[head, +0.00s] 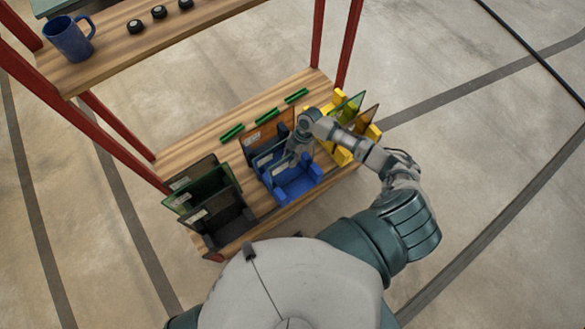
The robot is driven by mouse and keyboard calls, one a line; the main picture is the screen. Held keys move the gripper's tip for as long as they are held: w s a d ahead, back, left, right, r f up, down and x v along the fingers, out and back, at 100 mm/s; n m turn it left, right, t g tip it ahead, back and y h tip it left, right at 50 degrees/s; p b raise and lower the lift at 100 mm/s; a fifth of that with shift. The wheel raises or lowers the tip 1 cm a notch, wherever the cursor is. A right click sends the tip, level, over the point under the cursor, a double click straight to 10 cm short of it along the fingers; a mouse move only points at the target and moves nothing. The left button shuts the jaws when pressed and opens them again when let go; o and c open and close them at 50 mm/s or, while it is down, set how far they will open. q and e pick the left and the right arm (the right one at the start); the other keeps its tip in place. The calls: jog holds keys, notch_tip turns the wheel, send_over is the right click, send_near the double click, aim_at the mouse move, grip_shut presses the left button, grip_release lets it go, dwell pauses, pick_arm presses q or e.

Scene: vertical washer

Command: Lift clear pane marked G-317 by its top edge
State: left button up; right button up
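A blue rack (292,188) stands in the middle of the lower wooden shelf. An orange-brown pane (265,134) with a white label stands upright at its back. In front of it, a pane (264,160) that looks clear or bluish stands in the rack with a small label. The label print is too small to read, so I cannot tell which pane is G-317. My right gripper (297,158) reaches down over the right part of the blue rack, close to the panes. Its fingertips are small and partly hidden, and contact is unclear. My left gripper is out of view.
A black rack (232,237) with dark and green panes stands left. A yellow rack (343,157) with green and brown panes stands right, close under my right arm. Green strips (267,116) lie behind. The upper shelf holds a blue mug (68,41) and black round pieces (135,26).

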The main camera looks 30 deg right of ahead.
dwell(0.3)
grip_shut()
jog(key=shift+w+r, duration=0.1)
